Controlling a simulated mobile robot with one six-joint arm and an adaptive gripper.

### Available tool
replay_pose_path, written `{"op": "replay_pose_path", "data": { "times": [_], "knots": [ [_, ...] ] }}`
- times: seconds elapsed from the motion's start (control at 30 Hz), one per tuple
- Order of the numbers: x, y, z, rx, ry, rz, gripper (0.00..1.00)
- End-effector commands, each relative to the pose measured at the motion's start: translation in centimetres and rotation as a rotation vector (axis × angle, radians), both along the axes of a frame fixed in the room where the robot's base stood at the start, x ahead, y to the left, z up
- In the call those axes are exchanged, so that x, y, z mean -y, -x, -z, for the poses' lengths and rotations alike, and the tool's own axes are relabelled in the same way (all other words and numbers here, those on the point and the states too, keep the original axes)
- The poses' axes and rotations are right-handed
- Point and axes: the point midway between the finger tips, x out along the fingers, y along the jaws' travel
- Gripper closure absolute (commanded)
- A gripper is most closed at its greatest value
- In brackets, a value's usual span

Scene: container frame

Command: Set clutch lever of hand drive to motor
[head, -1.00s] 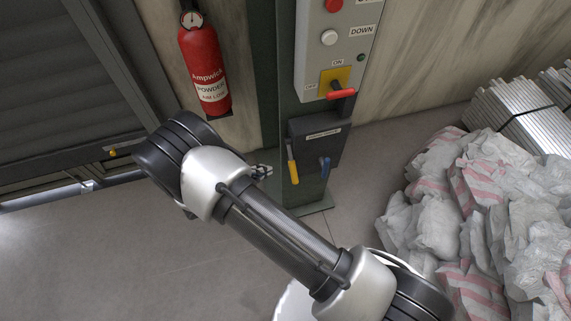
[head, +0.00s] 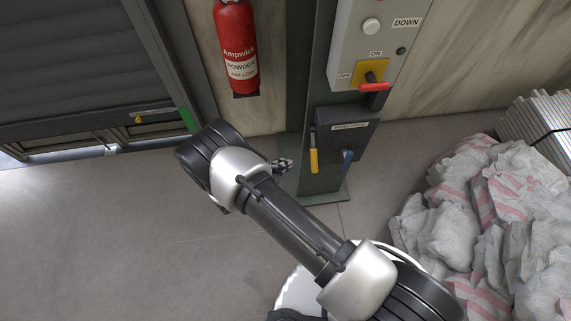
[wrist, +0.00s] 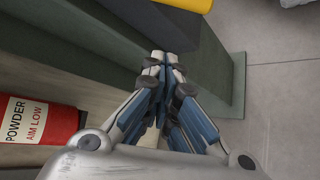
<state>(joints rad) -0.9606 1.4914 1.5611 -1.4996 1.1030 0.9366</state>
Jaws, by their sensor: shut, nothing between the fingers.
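A dark box (head: 343,138) low on the green column carries a yellow-handled lever (head: 314,160) on its left and a blue-handled lever (head: 347,161) on its right. Both handles hang down. The label on the box is too small to read, so I cannot tell which lever is the clutch. My gripper (head: 284,164) is shut and empty, a little left of the yellow lever and apart from it. In the wrist view my gripper (wrist: 163,62) has its fingertips together, with a yellow piece (wrist: 192,4), probably that lever, cut off at the top edge.
A control panel (head: 345,62) above the box has a red-handled ON/OFF switch (head: 374,87) and a DOWN button (head: 371,27). A fire extinguisher (head: 236,45) hangs at left, near a shutter door (head: 70,60). Sacks (head: 470,215) fill the right. The floor (head: 110,240) at left is clear.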

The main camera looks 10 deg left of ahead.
Motion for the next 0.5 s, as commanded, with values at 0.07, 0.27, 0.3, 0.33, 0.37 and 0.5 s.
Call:
{"op": "replay_pose_path", "data": {
  "times": [0.07,0.27,0.3,0.33,0.37,0.5],
  "knots": [
    [1.1,-1.2,1.1,-0.001,0.001,0.006,1.0],
    [3.4,-4.4,3.1,0.0,-0.001,0.006,1.0],
    [3.8,-5.0,3.5,0.0,0.0,0.004,1.0],
    [4.2,-5.4,3.8,0.0,0.0,0.005,1.0],
    [4.4,-5.3,3.6,-0.001,0.002,0.002,1.0],
    [5.4,-4.1,2.0,-0.001,0.001,0.0,1.0]
  ]
}}
